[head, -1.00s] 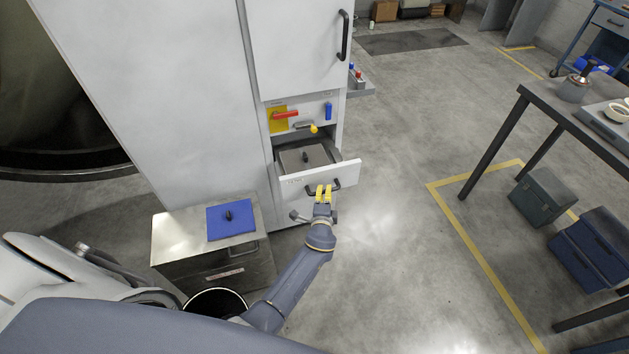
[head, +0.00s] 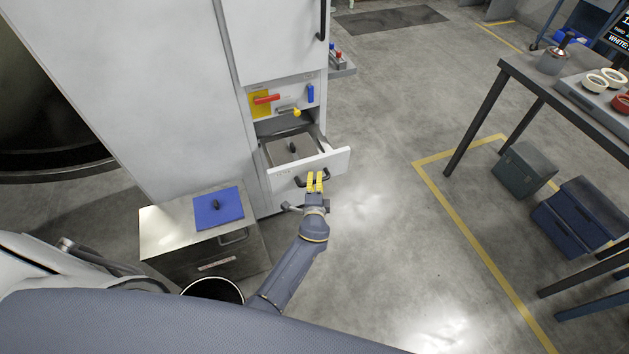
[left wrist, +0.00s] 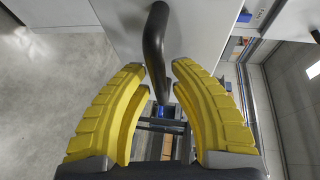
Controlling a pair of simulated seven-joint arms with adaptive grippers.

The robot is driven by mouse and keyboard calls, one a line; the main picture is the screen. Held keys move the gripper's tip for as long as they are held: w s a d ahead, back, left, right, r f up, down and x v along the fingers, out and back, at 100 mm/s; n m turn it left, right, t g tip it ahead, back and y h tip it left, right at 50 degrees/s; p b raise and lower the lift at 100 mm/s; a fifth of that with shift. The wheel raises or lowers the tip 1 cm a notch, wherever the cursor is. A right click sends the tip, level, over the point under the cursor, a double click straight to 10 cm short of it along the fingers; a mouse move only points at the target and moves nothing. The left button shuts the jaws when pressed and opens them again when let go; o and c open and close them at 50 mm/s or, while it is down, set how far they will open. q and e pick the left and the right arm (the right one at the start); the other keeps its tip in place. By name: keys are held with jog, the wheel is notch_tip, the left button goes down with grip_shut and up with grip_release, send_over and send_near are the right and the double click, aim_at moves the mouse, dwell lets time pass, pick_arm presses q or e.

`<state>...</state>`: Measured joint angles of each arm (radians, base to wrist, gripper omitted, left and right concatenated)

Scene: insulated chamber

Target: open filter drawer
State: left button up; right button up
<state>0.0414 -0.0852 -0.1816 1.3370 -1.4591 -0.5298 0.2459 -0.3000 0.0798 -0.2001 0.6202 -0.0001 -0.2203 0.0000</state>
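The white filter drawer (head: 333,160) stands partly pulled out of the lower part of the tall white cabinet (head: 130,80). Its open top shows a grey lidded insert (head: 280,154) with a small dark knob. My left gripper (head: 315,176), with yellow fingers, is at the dark bar handle (head: 301,182) on the drawer front. My right gripper is not in view.
Above the drawer are a red handle (head: 267,99) and a yellow-tipped lever (head: 295,112). A metal box (head: 160,228) with a blue plate (head: 217,210) stands at left. A dark table (head: 535,85) and bins (head: 570,225) stand at right. Floor between is clear.

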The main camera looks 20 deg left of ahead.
pick_arm(q)
jog(key=shift+o, duration=1.2)
jog(key=shift+a, duration=0.15)
jog(key=shift+s, duration=0.15)
jog(key=v, duration=1.1)
jog(key=shift+s, duration=0.35)
jog(key=shift+r, duration=0.15)
jog(key=shift+d, duration=0.25)
